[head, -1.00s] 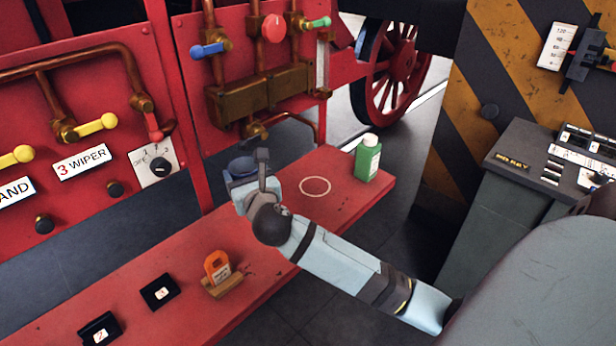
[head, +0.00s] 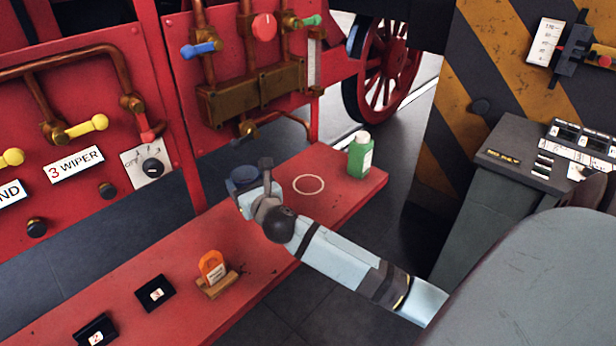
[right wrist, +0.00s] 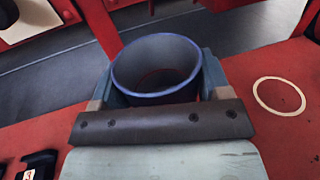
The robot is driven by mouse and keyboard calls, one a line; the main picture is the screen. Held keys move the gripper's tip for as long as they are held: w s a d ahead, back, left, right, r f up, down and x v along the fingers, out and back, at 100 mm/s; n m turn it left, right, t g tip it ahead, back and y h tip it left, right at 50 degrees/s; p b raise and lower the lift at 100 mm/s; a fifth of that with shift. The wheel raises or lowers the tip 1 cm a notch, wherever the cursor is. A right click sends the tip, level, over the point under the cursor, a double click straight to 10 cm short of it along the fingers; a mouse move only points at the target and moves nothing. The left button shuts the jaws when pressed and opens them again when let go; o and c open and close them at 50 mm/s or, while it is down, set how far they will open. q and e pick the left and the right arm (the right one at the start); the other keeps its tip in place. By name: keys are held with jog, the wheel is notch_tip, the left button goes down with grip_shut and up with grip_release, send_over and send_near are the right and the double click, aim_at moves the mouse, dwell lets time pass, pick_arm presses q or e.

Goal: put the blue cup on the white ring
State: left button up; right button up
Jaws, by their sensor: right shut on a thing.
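The blue cup (head: 241,175) is upright between the fingers of my right gripper (head: 251,180), which is shut on it. In the right wrist view the cup (right wrist: 122,84) shows its open rim, with a finger of the gripper (right wrist: 160,84) on each side. The white ring (head: 309,193) is a thin circle on the red bench (head: 190,246), to the right of the cup and apart from it. The ring (right wrist: 255,95) is empty and also lies to the right in the right wrist view. I cannot tell whether the cup touches the bench. My left gripper does not show.
A green bottle (head: 360,158) with a white cap stands right of the ring, near the bench end. An orange padlock-shaped piece (head: 212,266) on a wooden base and black numbered tiles (head: 155,292) lie nearer. Red panel with valves (head: 86,127) rises behind.

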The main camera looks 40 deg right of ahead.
jog(key=d+m+h, duration=0.1)
jog(key=d+h, duration=0.1)
jog(key=d, duration=0.5)
jog(key=w+d+m+g+h, duration=0.1)
jog(key=d+m+h, duration=0.1)
jog(key=d, duration=0.6)
jog(key=w+d+f+m+g+h+p, duration=0.1)
jog(key=d+h, duration=0.1)
jog(key=d, duration=0.5)
jog(key=shift+w+d, duration=0.2)
jog(key=shift+d, duration=0.2)
jog(key=shift+d+r+g, duration=0.1)
jog(key=shift+r+g, duration=0.05)
jog(key=shift+g, duration=0.15)
notch_tip(320, 180, down, 6)
jog(key=shift+w+f+b, duration=0.1)
jog(key=shift+b, duration=1)
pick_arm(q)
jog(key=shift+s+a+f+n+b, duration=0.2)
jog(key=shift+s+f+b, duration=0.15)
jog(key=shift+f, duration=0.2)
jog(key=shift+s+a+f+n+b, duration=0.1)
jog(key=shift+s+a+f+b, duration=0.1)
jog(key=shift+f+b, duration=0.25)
pick_arm(e)
jog(key=shift+f, duration=1.75)
